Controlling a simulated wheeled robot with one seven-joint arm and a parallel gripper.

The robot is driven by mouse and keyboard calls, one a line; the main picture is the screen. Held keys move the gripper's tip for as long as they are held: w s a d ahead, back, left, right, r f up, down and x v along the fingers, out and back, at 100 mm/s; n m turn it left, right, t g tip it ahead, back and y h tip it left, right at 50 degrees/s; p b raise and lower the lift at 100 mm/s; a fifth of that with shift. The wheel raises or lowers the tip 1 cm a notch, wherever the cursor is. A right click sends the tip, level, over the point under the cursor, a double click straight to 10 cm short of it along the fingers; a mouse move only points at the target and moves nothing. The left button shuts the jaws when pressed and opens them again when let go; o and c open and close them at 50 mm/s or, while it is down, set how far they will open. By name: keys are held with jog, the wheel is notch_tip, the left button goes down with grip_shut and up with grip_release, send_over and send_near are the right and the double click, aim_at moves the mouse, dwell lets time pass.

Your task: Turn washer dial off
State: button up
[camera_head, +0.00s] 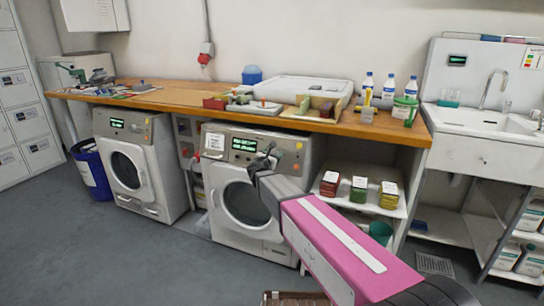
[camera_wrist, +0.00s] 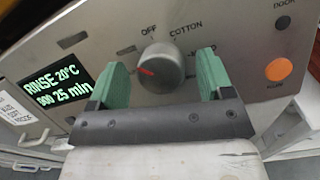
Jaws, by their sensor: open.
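The washer (camera_head: 219,168) at the middle of the bench has a lit display, and my gripper (camera_head: 266,158) is at its control panel. In the wrist view the washer dial (camera_wrist: 165,66) is a round grey knob with a red pointer mark on its left side. The labels OFF and COTTON are printed above it; the mark points left, not at OFF. The display (camera_wrist: 58,90) reads RINSE 20°C, 800, 25 min. My gripper's green fingers (camera_wrist: 161,74) are open, one on each side of the dial with gaps. In the head view my gripper hides the dial.
A second machine (camera_head: 131,168) with a lit display stands to the left. An orange button (camera_wrist: 279,69) sits right of the dial. The wooden worktop (camera_head: 180,97) above holds trays and bottles. A shelf with several boxes (camera_head: 359,190) is right of the washer. Grey floor is clear at left.

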jog(key=c, duration=0.9)
jog(key=shift+m, duration=0.4)
jog(key=m, duration=0.2)
jog(key=m+g+h, duration=0.1)
jog(key=m, duration=0.1)
jog(key=shift+h, duration=0.3)
jog(key=shift+a+m+g+h, duration=0.1)
jog(key=shift+m+g+h, duration=0.25)
jog(key=shift+m, duration=1.1)
jog(key=shift+m+g+h, duration=0.25)
jog(key=shift+m+g, duration=0.2)
jog(key=shift+m, duration=1)
jog(key=o, duration=0.9)
